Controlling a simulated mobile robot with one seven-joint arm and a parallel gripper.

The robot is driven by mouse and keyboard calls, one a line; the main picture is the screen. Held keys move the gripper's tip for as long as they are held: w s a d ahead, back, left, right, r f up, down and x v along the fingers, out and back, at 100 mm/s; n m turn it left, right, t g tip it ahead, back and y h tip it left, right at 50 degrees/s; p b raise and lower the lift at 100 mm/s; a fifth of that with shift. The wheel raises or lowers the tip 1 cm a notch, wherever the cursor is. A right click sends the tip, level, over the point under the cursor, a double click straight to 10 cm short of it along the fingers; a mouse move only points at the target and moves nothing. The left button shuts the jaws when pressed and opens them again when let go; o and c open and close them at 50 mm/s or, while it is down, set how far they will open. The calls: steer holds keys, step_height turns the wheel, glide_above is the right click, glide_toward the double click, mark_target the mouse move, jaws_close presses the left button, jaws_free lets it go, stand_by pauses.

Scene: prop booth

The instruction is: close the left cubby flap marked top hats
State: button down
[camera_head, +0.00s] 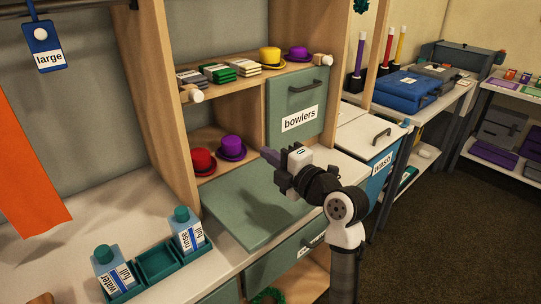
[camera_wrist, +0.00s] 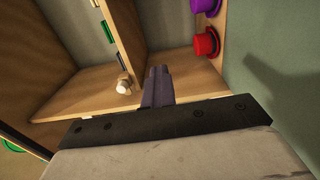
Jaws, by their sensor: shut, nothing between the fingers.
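The left cubby flap (camera_head: 250,205) is a grey-green panel. It is folded down and lies about flat in front of the open left cubby. No "top hats" marking shows on its visible face. In the wrist view the flap (camera_wrist: 285,85) fills the right side, with a shadow on it. My gripper (camera_head: 269,156) is above the flap's right part, near the cubby opening, with its fingers shut and empty. The shut fingers also show in the wrist view (camera_wrist: 158,84). A red hat (camera_head: 198,162) and a purple hat (camera_head: 232,148) sit inside the open cubby.
The flap marked bowlers (camera_head: 297,103) stands upright and closed to the right. The shelf above holds hats and stacked boxes. White round knobs (camera_head: 191,94) stick out at the shelf's front edge. A green bottle tray (camera_head: 158,262) stands left of the flap.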

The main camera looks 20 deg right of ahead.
steer(key=c, duration=2.1)
jaws_free()
steer(key=o, duration=0.6)
steer(key=b+v, duration=0.4)
steer(key=v, duration=0.9)
steer(key=shift+s+d+r, duration=0.1)
steer(key=shift+s+d, duration=0.05)
steer(key=shift+s, duration=0.25)
